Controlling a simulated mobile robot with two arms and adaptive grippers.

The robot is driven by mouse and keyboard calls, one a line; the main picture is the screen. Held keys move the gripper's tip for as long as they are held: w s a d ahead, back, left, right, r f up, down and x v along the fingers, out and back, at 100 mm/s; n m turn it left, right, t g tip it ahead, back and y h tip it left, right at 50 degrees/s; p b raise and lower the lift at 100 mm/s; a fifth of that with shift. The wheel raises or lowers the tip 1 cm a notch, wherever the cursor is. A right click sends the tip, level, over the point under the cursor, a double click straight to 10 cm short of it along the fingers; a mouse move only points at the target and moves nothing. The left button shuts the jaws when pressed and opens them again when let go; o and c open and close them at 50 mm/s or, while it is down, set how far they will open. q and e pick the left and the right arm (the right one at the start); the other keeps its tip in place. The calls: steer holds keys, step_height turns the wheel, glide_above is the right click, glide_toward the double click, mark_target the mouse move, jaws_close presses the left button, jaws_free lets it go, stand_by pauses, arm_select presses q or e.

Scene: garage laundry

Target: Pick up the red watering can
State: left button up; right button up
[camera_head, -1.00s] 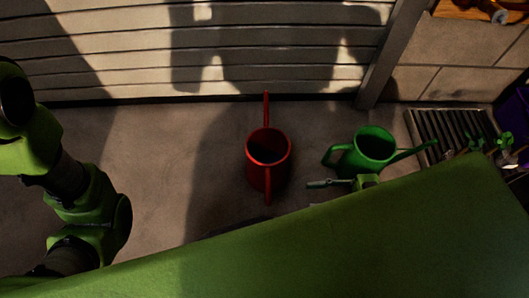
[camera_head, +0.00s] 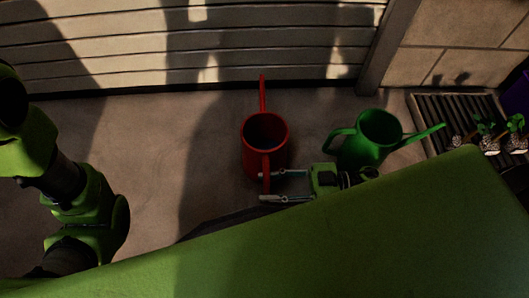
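The red watering can (camera_head: 252,160) stands on the floor near the slatted door, its spout pointing up the picture and its handle toward me. My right gripper (camera_head: 268,187) points left at the can's handle with its two fingers apart. The upper fingertip overlaps the handle in the picture, and the lower one is just below the handle's near end. I cannot tell whether they touch. My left arm shows at the left edge, but its gripper is not in view.
A dark slatted grate (camera_head: 433,112) with small potted plants (camera_head: 487,132) lies farther right. The slatted door (camera_head: 130,65) runs behind. Floor left of the red can is clear.

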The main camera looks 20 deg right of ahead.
steer(key=shift+w+a, duration=0.15)
steer(key=shift+a, duration=0.3)
